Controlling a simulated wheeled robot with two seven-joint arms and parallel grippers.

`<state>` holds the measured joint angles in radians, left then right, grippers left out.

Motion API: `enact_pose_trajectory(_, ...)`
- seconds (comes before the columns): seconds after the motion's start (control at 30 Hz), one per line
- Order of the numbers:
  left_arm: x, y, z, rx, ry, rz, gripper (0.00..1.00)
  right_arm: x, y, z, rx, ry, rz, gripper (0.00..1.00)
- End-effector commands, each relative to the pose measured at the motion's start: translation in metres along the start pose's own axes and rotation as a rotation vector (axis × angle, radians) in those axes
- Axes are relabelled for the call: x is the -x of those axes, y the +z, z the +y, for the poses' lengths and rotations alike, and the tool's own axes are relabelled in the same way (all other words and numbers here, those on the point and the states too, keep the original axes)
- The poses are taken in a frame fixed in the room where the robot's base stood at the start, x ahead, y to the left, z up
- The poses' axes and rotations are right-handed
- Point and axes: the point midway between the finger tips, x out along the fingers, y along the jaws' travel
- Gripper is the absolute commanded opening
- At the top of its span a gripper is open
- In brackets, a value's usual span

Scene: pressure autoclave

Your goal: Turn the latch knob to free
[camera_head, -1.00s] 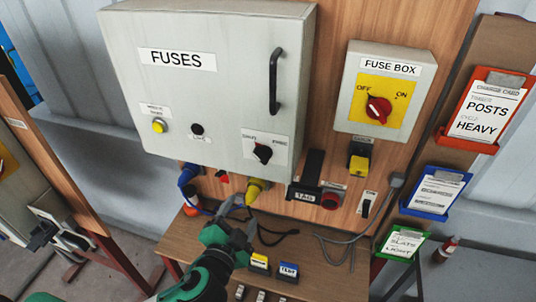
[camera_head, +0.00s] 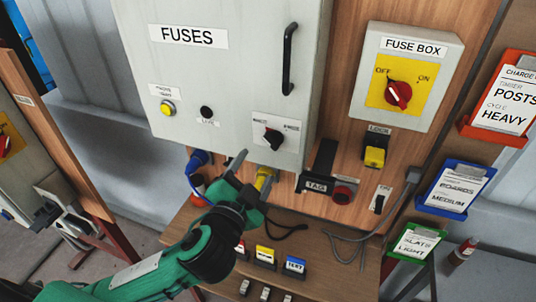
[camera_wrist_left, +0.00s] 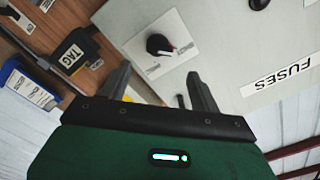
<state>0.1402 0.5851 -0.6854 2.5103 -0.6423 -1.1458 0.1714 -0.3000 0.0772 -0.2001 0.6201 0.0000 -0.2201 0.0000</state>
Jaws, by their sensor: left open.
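The latch knob (camera_head: 272,138) is a black knob with a pale pointer mark on a white label plate, low on the right of the grey FUSES cabinet door (camera_head: 225,85). The plate's small words are too blurred to read. My right gripper is not in view.
A yellow plug (camera_head: 265,178) and a blue plug (camera_head: 198,160) hang under the cabinet. A black TAG holder (camera_head: 318,168) and red button (camera_head: 343,192) are to the right. The door handle (camera_head: 289,58) stands out above the knob. A wooden shelf (camera_head: 330,270) lies below.

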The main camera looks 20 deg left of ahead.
Motion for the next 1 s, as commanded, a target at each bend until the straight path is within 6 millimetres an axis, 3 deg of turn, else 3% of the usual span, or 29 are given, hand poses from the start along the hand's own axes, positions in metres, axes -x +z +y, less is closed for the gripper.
enact_pose_trajectory(0.07,-0.006,0.002,0.003,0.000,-0.002,0.004,0.64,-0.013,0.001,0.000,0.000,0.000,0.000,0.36)
enact_pose_trajectory(0.27,-0.035,0.000,0.000,-0.003,-0.002,0.001,0.64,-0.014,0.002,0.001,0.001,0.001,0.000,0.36)
enact_pose_trajectory(0.33,-0.049,-0.004,-0.004,-0.005,0.001,-0.001,0.64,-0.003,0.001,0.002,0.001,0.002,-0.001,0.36)
enact_pose_trajectory(0.53,-0.076,-0.002,-0.002,-0.003,0.001,-0.001,0.64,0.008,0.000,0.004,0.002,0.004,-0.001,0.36)
enact_pose_trajectory(0.7,-0.087,-0.001,-0.001,-0.002,0.002,0.000,0.64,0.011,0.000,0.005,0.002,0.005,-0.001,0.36)
enact_pose_trajectory(1.0,-0.089,0.000,0.000,-0.001,0.002,0.001,0.64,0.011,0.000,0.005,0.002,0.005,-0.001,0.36)
